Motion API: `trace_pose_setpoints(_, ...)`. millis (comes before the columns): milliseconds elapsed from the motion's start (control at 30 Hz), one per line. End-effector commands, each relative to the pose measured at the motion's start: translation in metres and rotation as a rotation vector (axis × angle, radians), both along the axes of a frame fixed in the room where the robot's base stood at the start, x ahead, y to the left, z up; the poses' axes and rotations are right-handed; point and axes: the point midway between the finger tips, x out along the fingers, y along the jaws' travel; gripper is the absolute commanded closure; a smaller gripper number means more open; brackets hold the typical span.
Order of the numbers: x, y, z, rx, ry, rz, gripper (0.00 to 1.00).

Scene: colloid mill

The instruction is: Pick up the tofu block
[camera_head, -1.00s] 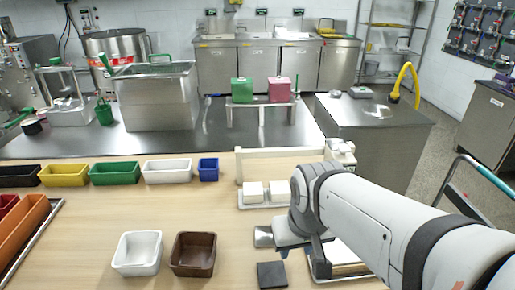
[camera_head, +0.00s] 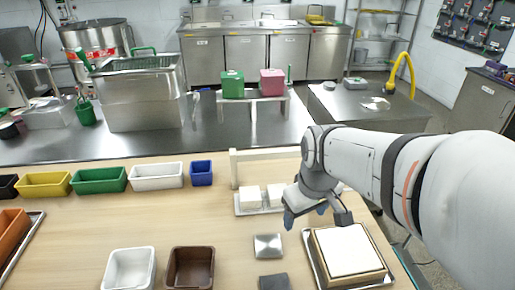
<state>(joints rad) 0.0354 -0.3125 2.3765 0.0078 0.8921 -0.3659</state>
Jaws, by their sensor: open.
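Two small white blocks, which look like tofu, sit side by side on a pale tray (camera_head: 262,211) on the wooden table. The left block (camera_head: 250,196) is fully in view. The right block (camera_head: 276,194) is partly hidden by my gripper at its right side. My gripper (camera_head: 305,214) is open and empty. It hangs just right of and in front of the right block, with its bluish fingertips pointing down. I cannot tell its exact height or whether it touches anything.
A wooden frame with a white slab (camera_head: 346,250) stands on a tray at right. A metal square (camera_head: 267,245) and a dark square (camera_head: 273,282) lie in front. White (camera_head: 129,268) and brown (camera_head: 191,268) bins stand at front left. A pale rail (camera_head: 264,153) is behind the blocks.

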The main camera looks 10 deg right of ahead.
Motion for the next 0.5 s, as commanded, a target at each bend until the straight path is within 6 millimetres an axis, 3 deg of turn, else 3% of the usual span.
trace_pose_setpoints(33,0.018,0.0,0.002,-0.016,0.017,0.089,0.28)
trace_pose_setpoints(267,0.092,-0.001,-0.006,-0.082,0.066,0.533,0.1)
trace_pose_setpoints(400,0.136,-0.001,-0.021,-0.112,0.093,0.804,0.0)
trace_pose_setpoints(500,0.166,-0.002,-0.037,-0.128,0.111,0.999,0.0)
